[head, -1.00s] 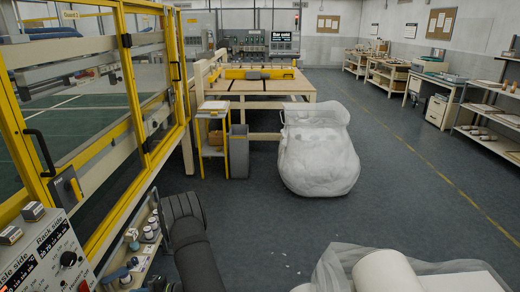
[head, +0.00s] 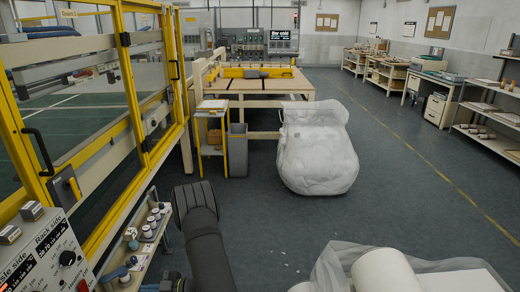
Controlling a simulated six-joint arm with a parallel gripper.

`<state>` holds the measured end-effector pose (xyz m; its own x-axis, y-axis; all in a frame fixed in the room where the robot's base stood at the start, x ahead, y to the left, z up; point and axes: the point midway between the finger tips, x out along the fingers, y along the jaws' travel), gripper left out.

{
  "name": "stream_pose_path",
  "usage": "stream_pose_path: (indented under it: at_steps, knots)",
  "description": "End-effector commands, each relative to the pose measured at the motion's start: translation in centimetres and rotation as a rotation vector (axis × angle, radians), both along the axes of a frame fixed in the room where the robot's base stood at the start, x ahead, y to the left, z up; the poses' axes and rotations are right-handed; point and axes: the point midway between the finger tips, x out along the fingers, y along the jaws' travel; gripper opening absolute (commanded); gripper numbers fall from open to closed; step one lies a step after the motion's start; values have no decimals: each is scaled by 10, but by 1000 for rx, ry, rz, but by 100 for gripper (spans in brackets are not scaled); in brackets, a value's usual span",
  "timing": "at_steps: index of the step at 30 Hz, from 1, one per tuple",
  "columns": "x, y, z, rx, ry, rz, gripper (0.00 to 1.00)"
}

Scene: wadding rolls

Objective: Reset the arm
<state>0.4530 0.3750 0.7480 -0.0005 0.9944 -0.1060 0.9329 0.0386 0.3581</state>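A dark part of my arm rises from the bottom edge of the head view, left of centre, beside the shelf of the machine. My gripper does not show in this view, so I cannot see its fingers or whether it holds anything. No wrist view is given.
A yellow-framed machine (head: 128,68) and a control panel (head: 45,262) fill the left. A shelf with small jars (head: 147,232) is close to my arm. A plastic-wrapped white bundle (head: 318,160) stands on open floor. White rolls (head: 385,275) in plastic lie at bottom right.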

Motion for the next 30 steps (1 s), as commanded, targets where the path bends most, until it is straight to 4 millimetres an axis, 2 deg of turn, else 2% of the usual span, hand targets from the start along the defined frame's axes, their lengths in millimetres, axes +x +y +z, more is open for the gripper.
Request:
stream_pose_path:
  at_steps: [14,21,30]
  knots:
    - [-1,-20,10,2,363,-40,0]
    - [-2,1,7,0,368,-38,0]
    - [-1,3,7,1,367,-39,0]
